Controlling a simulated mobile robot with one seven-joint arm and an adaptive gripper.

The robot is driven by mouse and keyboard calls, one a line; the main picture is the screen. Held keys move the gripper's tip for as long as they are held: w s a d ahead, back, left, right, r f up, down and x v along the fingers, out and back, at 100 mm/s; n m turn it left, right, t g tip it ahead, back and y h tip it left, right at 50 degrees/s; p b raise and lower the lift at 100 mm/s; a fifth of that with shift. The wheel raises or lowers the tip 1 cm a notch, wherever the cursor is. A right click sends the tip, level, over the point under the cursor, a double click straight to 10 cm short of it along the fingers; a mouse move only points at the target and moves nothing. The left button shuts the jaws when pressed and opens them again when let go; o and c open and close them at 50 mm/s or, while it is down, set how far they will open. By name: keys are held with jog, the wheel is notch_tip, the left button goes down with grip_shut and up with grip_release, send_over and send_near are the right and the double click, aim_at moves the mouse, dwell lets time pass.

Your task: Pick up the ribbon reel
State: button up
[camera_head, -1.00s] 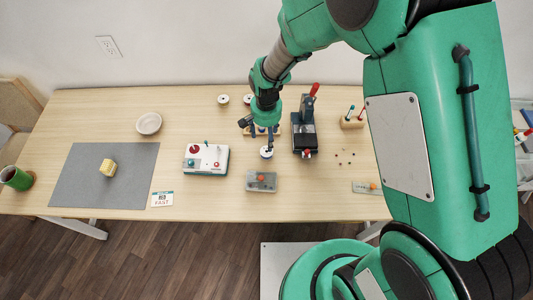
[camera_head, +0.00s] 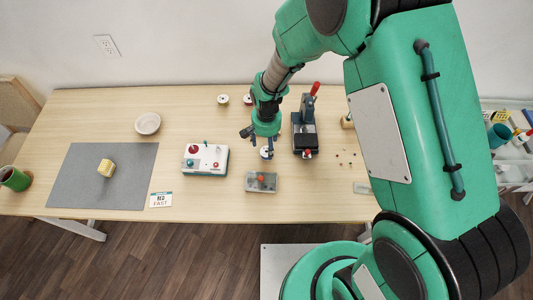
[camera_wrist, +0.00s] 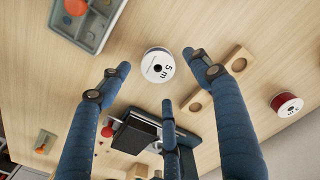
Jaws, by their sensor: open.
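A small reel (camera_head: 266,153) with a white face stands on the table below my gripper (camera_head: 264,143). In the wrist view this reel (camera_wrist: 158,68) shows its round face, a dark centre hole and the print "5 m". My gripper (camera_wrist: 158,78) is open, with its fingers spread around the reel's outline in that view. No finger appears to touch it, though the remaining height is hard to judge. A red reel (camera_wrist: 287,104) with a white label lies off to the right in the wrist view; two more reels (camera_head: 223,99) (camera_head: 248,99) stand at the back.
A wooden block with round holes (camera_wrist: 220,82) lies close beside the reel. A dark press with a red handle (camera_head: 304,132) stands to its right, a grey tray (camera_head: 261,182) in front, a white control box (camera_head: 205,159) to the left. A grey mat (camera_head: 85,185) lies further left.

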aim_at(267, 149)
jog(key=shift+f+b, duration=0.45)
jog(key=shift+f, duration=1.45)
jog(key=c, duration=1.1)
